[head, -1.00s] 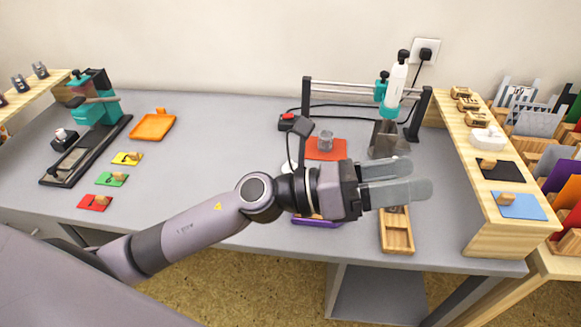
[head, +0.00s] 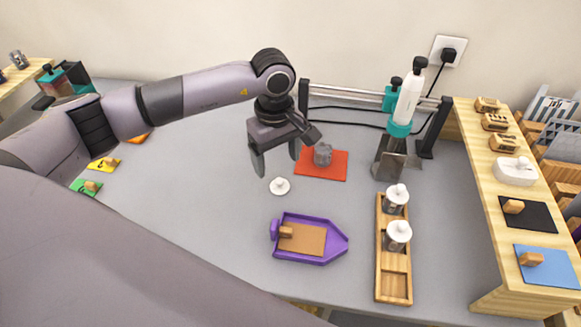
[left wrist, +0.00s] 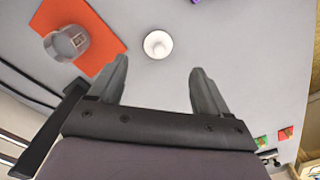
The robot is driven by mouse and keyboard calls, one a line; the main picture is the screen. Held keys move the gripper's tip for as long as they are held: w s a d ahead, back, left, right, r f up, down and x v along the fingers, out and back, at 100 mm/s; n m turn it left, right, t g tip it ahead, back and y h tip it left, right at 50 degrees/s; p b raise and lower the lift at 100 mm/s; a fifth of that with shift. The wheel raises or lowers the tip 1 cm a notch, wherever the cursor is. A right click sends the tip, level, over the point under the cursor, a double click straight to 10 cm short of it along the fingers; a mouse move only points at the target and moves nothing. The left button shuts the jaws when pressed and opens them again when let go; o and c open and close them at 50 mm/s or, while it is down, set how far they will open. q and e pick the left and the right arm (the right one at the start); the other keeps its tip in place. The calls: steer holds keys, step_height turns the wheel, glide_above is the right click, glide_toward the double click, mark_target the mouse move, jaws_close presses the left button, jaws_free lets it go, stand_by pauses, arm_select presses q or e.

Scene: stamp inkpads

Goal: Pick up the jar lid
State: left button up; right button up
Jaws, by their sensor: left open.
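The jar lid (head: 280,186) is small, round and white with a knob on top. My left gripper (head: 277,163) is open and empty, pointing down above the table just behind the lid. In the left wrist view the lid lies beyond the gap between the fingertips (left wrist: 160,66), apart from both fingers. A grey lidless jar (head: 322,154) stands on the orange mat (head: 335,173). My right gripper is not in view.
A purple tray (head: 335,246) lies in front of the lid. A wooden rack (head: 393,290) holds two white-lidded jars to the right. A metal frame with a teal-and-white bottle (head: 408,100) stands behind. The table left of the lid is clear.

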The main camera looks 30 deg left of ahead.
mark_target(280, 179)
arm_select(q)
steer(key=shift+w+f, duration=0.2)
step_height(280, 179, down, 7)
steer(key=shift+s+d+r+p, duration=0.1)
steer(key=shift+d+r+p, duration=0.05)
steer(key=shift+p, duration=0.35)
steer(key=c, duration=1.2)
steer(key=shift+r, duration=0.15)
steer(key=shift+c, duration=0.2)
